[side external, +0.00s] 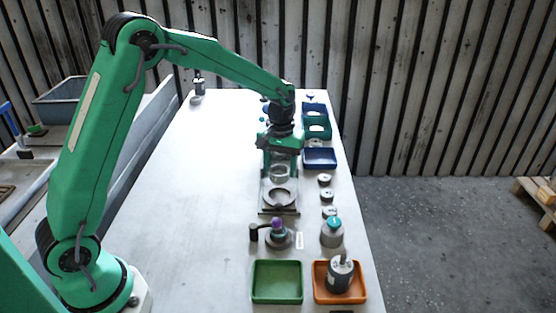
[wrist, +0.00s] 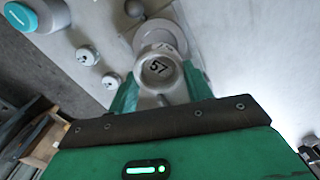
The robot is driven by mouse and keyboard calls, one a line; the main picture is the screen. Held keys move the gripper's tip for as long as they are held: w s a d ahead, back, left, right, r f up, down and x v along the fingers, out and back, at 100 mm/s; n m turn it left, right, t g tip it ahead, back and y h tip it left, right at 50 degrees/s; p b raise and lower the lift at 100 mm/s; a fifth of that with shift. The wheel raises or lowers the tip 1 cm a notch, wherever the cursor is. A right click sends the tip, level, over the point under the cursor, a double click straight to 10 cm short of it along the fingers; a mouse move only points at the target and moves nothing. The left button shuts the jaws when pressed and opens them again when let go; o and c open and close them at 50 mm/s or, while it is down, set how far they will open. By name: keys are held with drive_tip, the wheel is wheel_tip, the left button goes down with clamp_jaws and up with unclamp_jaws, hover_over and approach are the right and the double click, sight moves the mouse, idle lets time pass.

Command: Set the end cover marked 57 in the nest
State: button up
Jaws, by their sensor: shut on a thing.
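The end cover marked 57 (wrist: 160,69) is a pale grey round part with its number facing up in the wrist view. My gripper (wrist: 161,84) is shut on it, with a green finger on each side. In the side view my gripper (side external: 280,167) holds the cover (side external: 279,173) above the table. The nest (side external: 279,198), a grey ring-shaped seat on a dark base, is just in front of and below the cover. In the wrist view a grey disc (wrist: 145,34), apparently the nest, is partly hidden behind the cover.
Several small round parts (side external: 327,194) lie right of the nest. A purple-topped fixture (side external: 278,236) and a teal-capped part (side external: 331,236) stand nearer the camera. A green tray (side external: 277,300), an orange tray (side external: 319,296) and a blue tray (side external: 320,158) line the table.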

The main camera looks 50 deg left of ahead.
sight(280, 173)
drive_tip(key=shift+f, duration=0.1)
drive_tip(key=shift+f, duration=2.4)
drive_tip(key=shift+f, duration=0.75)
idle(0.9)
drive_tip(key=o, duration=1.5)
drive_tip(key=shift+c, duration=0.2)
drive_tip(key=shift+r, duration=0.1)
drive_tip(key=shift+r, duration=3.65)
drive_tip(key=shift+r, duration=0.1)
